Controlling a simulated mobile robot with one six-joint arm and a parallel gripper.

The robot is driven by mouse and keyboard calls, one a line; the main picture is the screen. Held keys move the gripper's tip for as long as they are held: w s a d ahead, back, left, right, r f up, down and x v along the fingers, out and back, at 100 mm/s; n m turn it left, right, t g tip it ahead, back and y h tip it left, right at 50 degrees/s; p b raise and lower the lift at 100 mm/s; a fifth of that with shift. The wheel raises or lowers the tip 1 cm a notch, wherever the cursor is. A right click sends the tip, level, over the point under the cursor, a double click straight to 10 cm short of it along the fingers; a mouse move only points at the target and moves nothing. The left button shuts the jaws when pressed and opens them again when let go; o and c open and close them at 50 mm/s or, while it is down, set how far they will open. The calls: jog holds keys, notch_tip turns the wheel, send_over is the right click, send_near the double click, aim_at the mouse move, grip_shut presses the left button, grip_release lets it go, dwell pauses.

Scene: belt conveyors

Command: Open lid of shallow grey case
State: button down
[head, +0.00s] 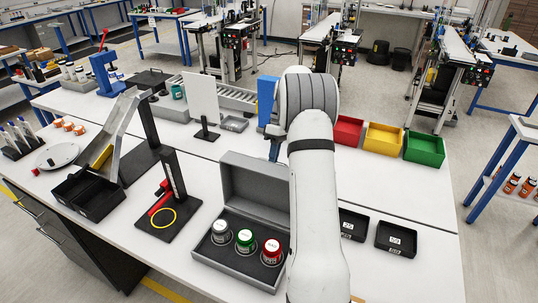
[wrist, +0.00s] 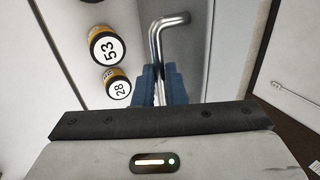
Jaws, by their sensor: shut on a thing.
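The shallow grey case (head: 213,263) stands on the white bench in the head view. Its lid (head: 262,192) is raised and stands steeply up along the back edge, so the case is open. Inside sit a white-capped, a green-capped (head: 244,238) and a red-capped jar in dark foam. My arm hides the right part of the case. My gripper (wrist: 160,86) shows its blue fingers in the wrist view, closed around a bent shiny metal rod (wrist: 163,30). In the head view the fingers are mostly hidden behind my arm, beyond the lid.
Two small black trays (head: 396,239) lie right of the case. Red, yellow and green bins (head: 424,149) stand behind. A black stand with a yellow ring (head: 158,217) is to the left. Two round labels, 53 (wrist: 107,47) and 28 (wrist: 118,87), show in the wrist view.

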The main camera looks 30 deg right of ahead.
jog(key=shift+d+f+g, duration=0.15)
jog(key=shift+f+g, duration=0.15)
jog(key=shift+f, duration=0.15)
jog(key=c, duration=1.5)
grip_release()
jog(key=shift+r, duration=0.2)
jog(key=shift+r, duration=0.1)
jog(key=b+v, duration=0.1)
jog(key=v, duration=0.6)
jog(key=shift+d+r+b, duration=0.2)
jog(key=shift+r+b, duration=0.05)
jog(key=shift+b, duration=0.1)
jog(key=shift+w, duration=0.1)
